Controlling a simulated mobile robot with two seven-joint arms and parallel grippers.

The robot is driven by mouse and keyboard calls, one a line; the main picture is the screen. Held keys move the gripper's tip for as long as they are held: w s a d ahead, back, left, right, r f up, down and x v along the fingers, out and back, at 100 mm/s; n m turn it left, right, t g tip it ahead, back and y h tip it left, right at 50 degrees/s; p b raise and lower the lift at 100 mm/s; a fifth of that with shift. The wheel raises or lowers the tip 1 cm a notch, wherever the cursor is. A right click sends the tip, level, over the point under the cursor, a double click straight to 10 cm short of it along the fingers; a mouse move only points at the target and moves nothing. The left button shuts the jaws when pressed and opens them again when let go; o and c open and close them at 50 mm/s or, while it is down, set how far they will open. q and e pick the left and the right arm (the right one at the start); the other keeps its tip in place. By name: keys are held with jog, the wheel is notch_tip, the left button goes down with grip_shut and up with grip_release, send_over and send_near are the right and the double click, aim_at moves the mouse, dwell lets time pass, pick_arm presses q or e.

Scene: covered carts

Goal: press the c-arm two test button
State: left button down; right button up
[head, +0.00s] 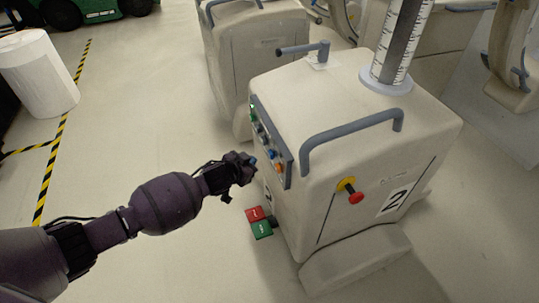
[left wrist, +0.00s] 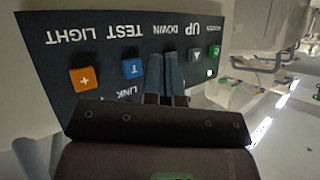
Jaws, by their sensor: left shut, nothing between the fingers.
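The cart marked 2 (head: 395,198) stands right of centre, with a dark control panel (head: 288,165) on its left side. In the left wrist view the panel (left wrist: 75,30) appears upside down. The blue test button (left wrist: 132,69), marked T, sits under the word TEST, between the orange light button (left wrist: 85,79) and my fingers. My left gripper (head: 250,167) is at the panel's lower part. In the left wrist view its closed fingers (left wrist: 165,58) are beside the test button, in front of the DOWN area, hiding any button there. Contact with the panel cannot be told.
The grey up button (left wrist: 195,58) and a green button (left wrist: 214,51) lie right of my fingers. A yellow and red knob (head: 352,192) is on the cart's front. Red and green pedals (head: 259,222) are on the floor. Another cart (head: 255,45) stands behind.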

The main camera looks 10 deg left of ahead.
aim_at(271, 154)
pick_arm(q)
jog(key=shift+w+d, duration=0.7)
jog(key=shift+d, duration=0.2)
dwell(0.6)
dwell(0.9)
jog(key=shift+w+d, duration=0.2)
jog(key=shift+d, duration=0.2)
jog(key=shift+w+d, duration=0.3)
jog(key=shift+d, duration=0.15)
dwell(0.9)
jog(key=shift+a+r, duration=0.1)
jog(key=shift+a, duration=0.05)
jog(key=shift+s+a, duration=0.55)
jog(key=shift+a, duration=0.15)
